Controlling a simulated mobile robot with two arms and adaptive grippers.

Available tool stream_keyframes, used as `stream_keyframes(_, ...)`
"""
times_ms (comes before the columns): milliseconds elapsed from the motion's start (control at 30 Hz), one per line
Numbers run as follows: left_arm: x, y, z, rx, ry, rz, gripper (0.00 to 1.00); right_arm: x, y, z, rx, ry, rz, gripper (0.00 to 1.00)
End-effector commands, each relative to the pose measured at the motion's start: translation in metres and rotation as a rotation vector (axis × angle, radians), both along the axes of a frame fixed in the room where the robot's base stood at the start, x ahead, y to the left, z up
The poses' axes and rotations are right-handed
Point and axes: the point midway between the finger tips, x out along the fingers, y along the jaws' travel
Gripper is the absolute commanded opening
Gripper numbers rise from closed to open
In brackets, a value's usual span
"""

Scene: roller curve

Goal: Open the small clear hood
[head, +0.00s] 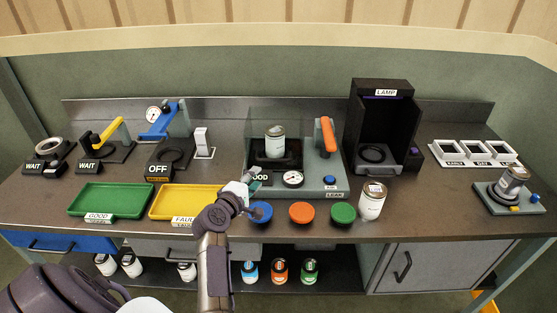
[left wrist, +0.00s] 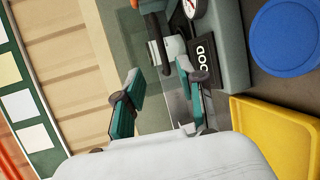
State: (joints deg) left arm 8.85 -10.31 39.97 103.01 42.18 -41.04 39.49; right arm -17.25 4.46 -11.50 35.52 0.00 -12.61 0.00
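The small clear hood (head: 262,122) stands over the leak station (head: 325,175) in the middle of the bench and looks closed. A white can (head: 275,143) shows through it. My left gripper (head: 254,178) is at the station's front left, beside the HOOD label (head: 261,178). In the left wrist view its two teal fingers (left wrist: 160,75) are spread apart, with see-through material of the hood (left wrist: 172,98) near and behind them. I cannot tell whether a finger touches the hood. The hood's handle is not clear to me. My right gripper is not in view.
A yellow tray (head: 185,201) and green tray (head: 111,201) lie left. The black lamp box (head: 382,120) stands right of the station.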

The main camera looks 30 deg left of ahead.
Motion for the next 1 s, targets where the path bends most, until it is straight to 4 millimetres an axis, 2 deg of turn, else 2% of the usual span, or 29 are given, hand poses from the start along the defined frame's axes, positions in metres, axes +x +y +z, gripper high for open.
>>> stream_keyframes(167,0.023,0.003,-0.008,-0.002,-0.004,0.0,0.39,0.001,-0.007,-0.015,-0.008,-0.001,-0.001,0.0)
stream_keyframes(400,0.074,0.011,-0.02,-0.001,-0.003,-0.002,0.39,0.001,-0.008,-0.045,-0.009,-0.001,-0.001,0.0)
stream_keyframes(600,0.109,0.016,-0.026,0.001,-0.002,-0.001,0.39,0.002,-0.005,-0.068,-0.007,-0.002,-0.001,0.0)
stream_keyframes(800,0.128,0.019,-0.028,0.002,0.0,0.0,0.39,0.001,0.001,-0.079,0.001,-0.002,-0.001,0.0)
stream_keyframes(1000,0.131,0.02,-0.027,0.003,0.002,-0.001,0.39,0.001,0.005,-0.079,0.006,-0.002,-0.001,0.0)
